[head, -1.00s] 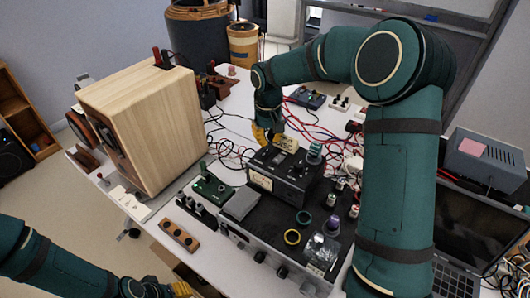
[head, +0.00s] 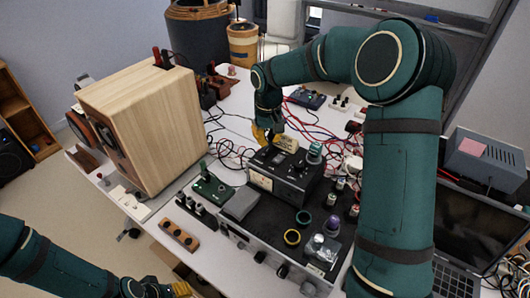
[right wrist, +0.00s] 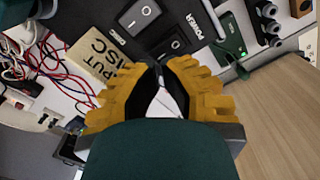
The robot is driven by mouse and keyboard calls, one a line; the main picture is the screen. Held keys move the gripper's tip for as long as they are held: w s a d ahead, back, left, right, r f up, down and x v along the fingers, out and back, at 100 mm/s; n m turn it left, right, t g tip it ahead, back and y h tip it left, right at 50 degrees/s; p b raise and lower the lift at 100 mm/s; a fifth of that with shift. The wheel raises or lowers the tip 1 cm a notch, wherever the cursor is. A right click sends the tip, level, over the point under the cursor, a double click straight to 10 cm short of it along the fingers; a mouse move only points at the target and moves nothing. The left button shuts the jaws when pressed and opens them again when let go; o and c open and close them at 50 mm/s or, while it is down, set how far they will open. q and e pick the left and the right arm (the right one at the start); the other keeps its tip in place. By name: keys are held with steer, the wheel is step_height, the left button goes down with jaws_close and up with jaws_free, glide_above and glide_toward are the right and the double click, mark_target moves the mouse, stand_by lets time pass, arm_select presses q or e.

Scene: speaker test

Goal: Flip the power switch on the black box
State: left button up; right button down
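The black box (head: 283,176), with a meter on its front, stands on the dark-topped equipment on the table. In the right wrist view, a black rocker switch with white marks (right wrist: 139,16) shows at the top. Another black rocker (right wrist: 173,45) lies just beyond my fingertips, near a "POWER" label (right wrist: 194,24). My right gripper (right wrist: 159,68) has yellow fingers with their tips together and nothing seen held. It also shows in the head view (head: 262,134), behind the box. My left gripper (head: 180,289) is at the bottom edge, partly cut off; its opening is unclear.
A wooden speaker cabinet (head: 150,127) stands left of the box. A tan lettered card (right wrist: 104,62) lies beside the rockers. Red and black cables (head: 310,122) spread behind the box. A green board (head: 212,188) sits left of it, and a laptop (head: 462,240) is at right.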

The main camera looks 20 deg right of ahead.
mark_target(268, 150)
steer(key=shift+f+b, duration=1)
steer(key=shift+f, duration=0.75)
stand_by(0.8)
steer(key=shift+r+p, duration=2.8)
steer(key=shift+r, duration=0.8)
steer(key=shift+f, duration=0.1)
